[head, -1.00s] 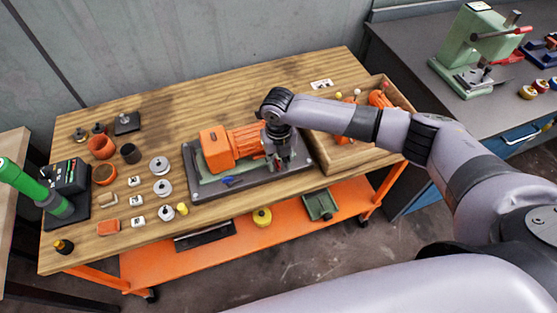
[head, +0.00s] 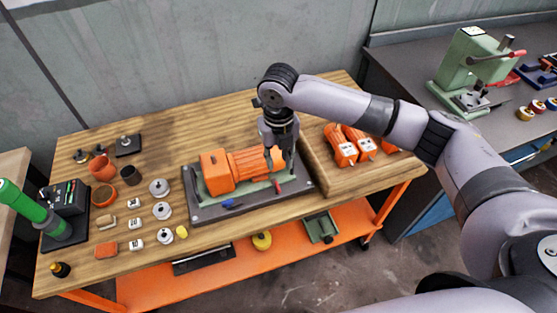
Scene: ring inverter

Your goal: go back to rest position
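My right gripper (head: 279,158) hangs pointing down over the right end of the orange motor unit (head: 238,168). Its two fingers look spread apart, and I see nothing held between them. Whether a finger touches the motor is unclear. The orange unit lies on a dark grey base plate (head: 210,213) in the middle of the wooden table. A blue piece (head: 232,203) and a red piece (head: 278,186) lie along the plate's front side. My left gripper is not in view.
A wooden tray (head: 322,181) with orange units (head: 345,150) stands right of the plate, below my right forearm. Cups, metal discs (head: 162,210) and small blocks crowd the table's left side. A green press (head: 466,72) stands on the back-right bench. The table's back middle is clear.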

